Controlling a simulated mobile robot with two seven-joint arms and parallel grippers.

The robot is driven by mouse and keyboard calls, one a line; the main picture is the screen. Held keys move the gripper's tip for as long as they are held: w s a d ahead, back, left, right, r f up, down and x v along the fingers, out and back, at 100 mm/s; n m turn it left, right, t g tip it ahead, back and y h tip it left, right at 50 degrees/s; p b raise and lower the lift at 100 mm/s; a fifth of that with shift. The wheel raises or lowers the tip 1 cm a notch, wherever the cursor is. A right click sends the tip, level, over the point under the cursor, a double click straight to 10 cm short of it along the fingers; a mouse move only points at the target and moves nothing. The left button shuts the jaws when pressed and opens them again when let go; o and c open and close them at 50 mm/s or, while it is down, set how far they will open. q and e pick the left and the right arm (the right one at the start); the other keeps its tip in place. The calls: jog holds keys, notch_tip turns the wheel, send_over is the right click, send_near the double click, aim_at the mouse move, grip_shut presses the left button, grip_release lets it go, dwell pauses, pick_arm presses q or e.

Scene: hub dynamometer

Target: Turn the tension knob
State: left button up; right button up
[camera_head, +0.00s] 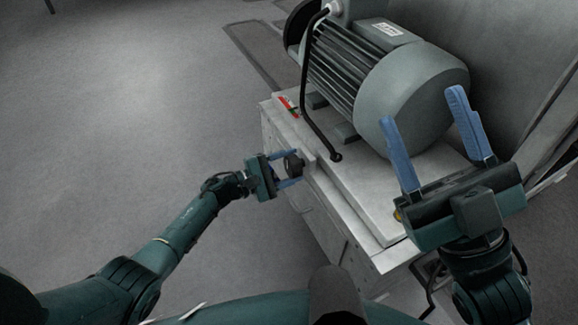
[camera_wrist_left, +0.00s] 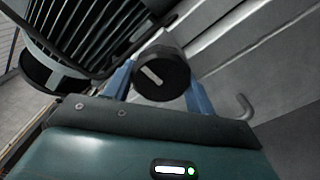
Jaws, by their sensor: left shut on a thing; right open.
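The tension knob (camera_head: 293,165) is a black round knob on the left side of the grey machine base, seen in the head view. In the left wrist view the knob (camera_wrist_left: 161,74) shows a pale line mark on its face, tilted down to the right. My left gripper (camera_head: 288,169) has its blue fingers on either side of the knob and is shut on it. Its fingers also show in the left wrist view, partly hidden behind the gripper body. My right gripper (camera_head: 422,110) is open and empty, in front of the motor's rounded end.
A large grey finned motor (camera_head: 385,75) stands on the pale base (camera_head: 368,207). A black cable (camera_head: 306,95) runs down to the base top. Open floor (camera_head: 120,120) lies to the left.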

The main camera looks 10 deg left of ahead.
pick_arm(q)
jog(key=o, duration=1)
jog(key=shift+s+a, duration=0.15)
jog(key=shift+a, duration=0.1)
jog(key=p+v, duration=0.2)
jog(key=v, duration=1)
jog(key=shift+s+a+p, duration=0.2)
jog(key=shift+a+p, duration=0.05)
jog(key=shift+p, duration=0.05)
pick_arm(e)
jog(key=f+m+h, duration=0.1)
jog(key=m+h, duration=0.1)
jog(key=w+f+m+h, duration=0.1)
jog(key=f+m, duration=0.1)
jog(key=shift+a+f+h, duration=0.1)
jog(key=shift+a+h, duration=0.05)
jog(key=shift+h, duration=0.25)
jog(key=shift+s, duration=0.1)
